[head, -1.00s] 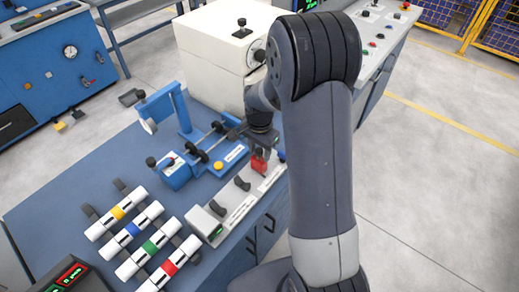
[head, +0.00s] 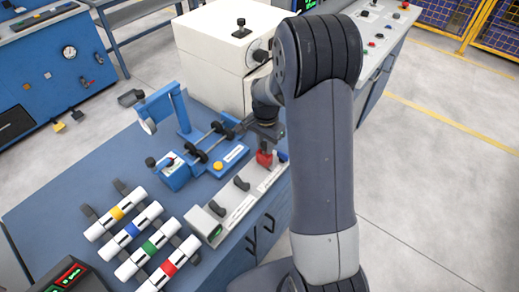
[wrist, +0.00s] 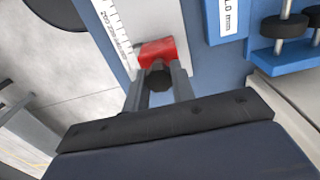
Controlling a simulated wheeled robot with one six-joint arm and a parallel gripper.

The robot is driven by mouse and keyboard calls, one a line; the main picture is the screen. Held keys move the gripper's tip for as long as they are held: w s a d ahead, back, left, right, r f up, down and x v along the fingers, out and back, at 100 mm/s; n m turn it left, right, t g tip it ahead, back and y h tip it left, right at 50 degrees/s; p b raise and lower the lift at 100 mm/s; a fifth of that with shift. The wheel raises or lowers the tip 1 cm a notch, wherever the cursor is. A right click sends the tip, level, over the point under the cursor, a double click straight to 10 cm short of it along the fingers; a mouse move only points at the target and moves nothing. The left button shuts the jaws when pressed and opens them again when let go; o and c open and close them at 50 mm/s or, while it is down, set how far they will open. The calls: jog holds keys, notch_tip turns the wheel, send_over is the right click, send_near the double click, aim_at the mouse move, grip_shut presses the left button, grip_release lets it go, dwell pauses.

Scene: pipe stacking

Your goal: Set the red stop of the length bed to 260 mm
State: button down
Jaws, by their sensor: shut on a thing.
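The red stop (head: 264,158) sits on the length bed (head: 237,212), a pale rail along the front edge of the blue bench. In the wrist view the red stop (wrist: 157,52) has a dark knob (wrist: 158,78) on its near side. My gripper (wrist: 160,84) is shut on the stop at this knob, one finger on each side. A printed scale (wrist: 112,30) runs along the bed beside the stop; its numbers are too small and tilted to read surely. In the head view my arm hides part of the bed's far end.
Several white pipes with yellow, blue, green and red bands (head: 151,245) lie at the bench's near left. A blue roller fixture (head: 178,172) stands beside the bed. A cream machine (head: 215,50) stands behind. Open floor lies to the right.

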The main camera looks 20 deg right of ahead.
jog(key=shift+w+d, duration=0.4)
jog(key=shift+d, duration=0.1)
jog(key=c, duration=1.2)
grip_release()
jog(key=shift+r, duration=0.1)
notch_tip(320, 180, up, 11)
jog(key=shift+f+b, duration=0.15)
jog(key=shift+b, duration=0.35)
